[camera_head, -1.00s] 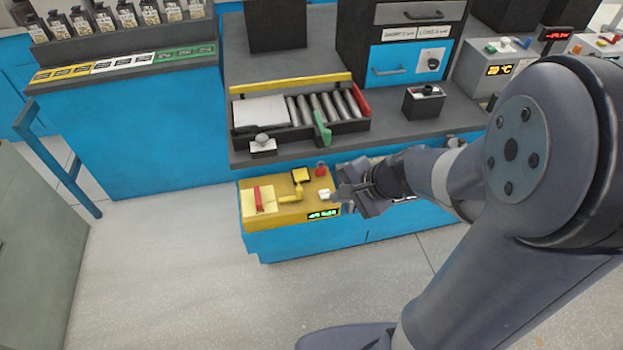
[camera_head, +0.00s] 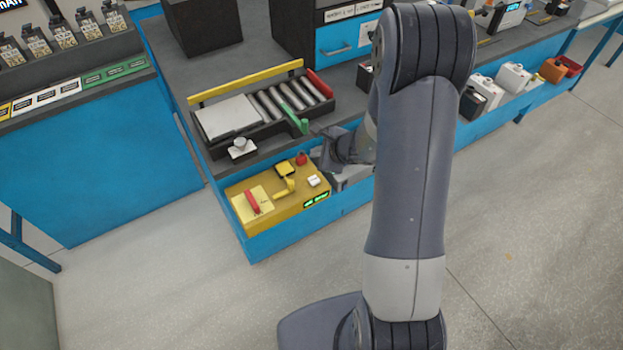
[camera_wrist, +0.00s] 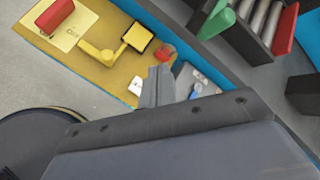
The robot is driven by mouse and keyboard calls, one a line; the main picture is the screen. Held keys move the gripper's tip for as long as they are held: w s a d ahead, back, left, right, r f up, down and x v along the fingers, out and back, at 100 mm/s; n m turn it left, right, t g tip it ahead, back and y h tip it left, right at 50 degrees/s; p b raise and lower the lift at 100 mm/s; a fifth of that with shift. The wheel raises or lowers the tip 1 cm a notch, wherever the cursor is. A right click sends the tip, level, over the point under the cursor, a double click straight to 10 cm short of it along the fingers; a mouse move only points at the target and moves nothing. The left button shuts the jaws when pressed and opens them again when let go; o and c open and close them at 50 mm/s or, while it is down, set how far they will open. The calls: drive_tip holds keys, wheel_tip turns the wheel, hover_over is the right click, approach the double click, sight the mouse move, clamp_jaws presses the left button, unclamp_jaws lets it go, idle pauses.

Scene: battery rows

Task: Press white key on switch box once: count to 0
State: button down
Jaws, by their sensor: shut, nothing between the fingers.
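The yellow switch box (camera_head: 262,212) stands on the low blue shelf in the head view. It carries a red lever (camera_head: 253,202), a yellow handle, a black-and-yellow button, a red knob (camera_head: 301,159), a small green-lit display (camera_head: 316,200) and the white key (camera_head: 314,181) near its right end. In the wrist view the white key (camera_wrist: 136,86) shows just left of the fingertips. My gripper (camera_wrist: 158,72) is shut and empty, beside the box's right end. In the head view my gripper (camera_head: 325,150) is partly blurred against the bench. The display digits are too small to read.
A roller tray (camera_head: 262,108) with a green lever (camera_head: 296,119) stands on the bench just behind the box. A small box with a white knob (camera_head: 241,148) sits at the bench edge. Open floor (camera_head: 170,255) lies in front.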

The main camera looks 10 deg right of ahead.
drive_tip(key=b, duration=0.5)
hover_over(317, 182)
wheel_tip(317, 182, down, 7)
drive_tip(key=shift+w+f, duration=0.1)
drive_tip(key=shift+f+b, duration=0.8)
drive_tip(key=shift+b, duration=0.1)
drive_tip(key=shift+f, duration=0.1)
idle(1.3)
drive_tip(key=shift+f+b, duration=0.35)
drive_tip(key=shift+b, duration=0.45)
drive_tip(key=shift+f+b, duration=0.35)
drive_tip(key=shift+b, duration=0.2)
idle(0.4)
drive_tip(key=shift+r, duration=0.1)
drive_tip(key=shift+r+p, duration=0.45)
drive_tip(key=shift+r, duration=0.3)
